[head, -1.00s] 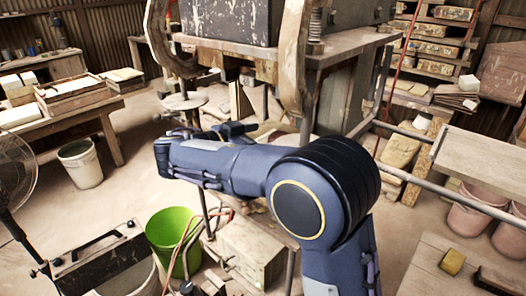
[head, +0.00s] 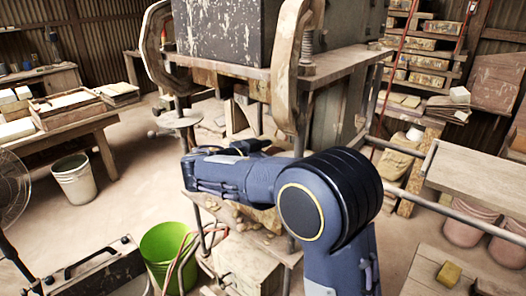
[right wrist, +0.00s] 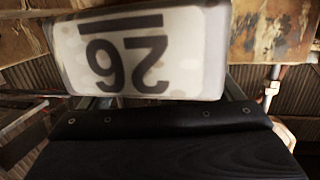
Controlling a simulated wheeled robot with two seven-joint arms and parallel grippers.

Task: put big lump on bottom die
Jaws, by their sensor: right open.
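My right gripper (head: 246,147) is at the end of my dark blue arm, in front of the press (head: 345,65), below its upper plate. The sensed opening of its fingers is hard to see from here, but it looks open and empty. Brown lumpy material (head: 268,217) lies on a lower shelf of the press, partly hidden by my arm. I cannot tell whether it is the big lump. The bottom die cannot be made out. In the right wrist view, a white plate marked 26 (right wrist: 190,55) appears upside down close to the camera. My left gripper is not in view.
A green bucket (head: 168,250) stands left of the press's foot, and a white bucket (head: 76,180) farther left. A metal rail (head: 440,200) crosses at right. A table with a yellow block (head: 449,273) is at lower right. Open floor lies at left.

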